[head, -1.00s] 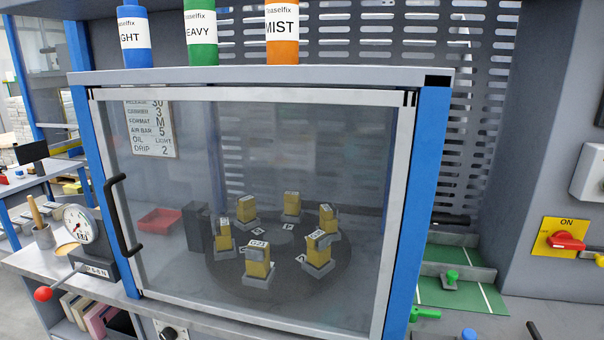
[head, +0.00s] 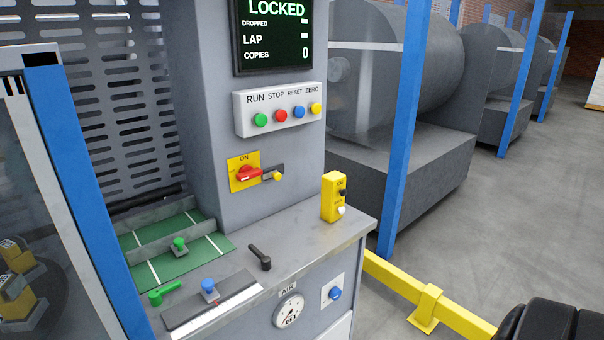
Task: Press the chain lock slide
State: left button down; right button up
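A small dark slide plate with a yellow knob (head: 277,176) sits just right of the red rotary switch (head: 249,173) on the grey column in the head view. It looks like the chain lock slide, but no readable label confirms this. The red switch is on a yellow plate marked ON. The screen (head: 272,35) above reads LOCKED, with COPIES 0.
A button box (head: 278,107) hangs above the switch. The bench (head: 300,240) below carries a yellow box (head: 334,197), a black lever (head: 260,257), a blue-knobbed slider (head: 209,291) and green clamps. A blue post (head: 404,130) and yellow rail (head: 392,277) stand right.

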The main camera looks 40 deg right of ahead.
aim_at(277, 176)
jog(key=z, duration=1.05)
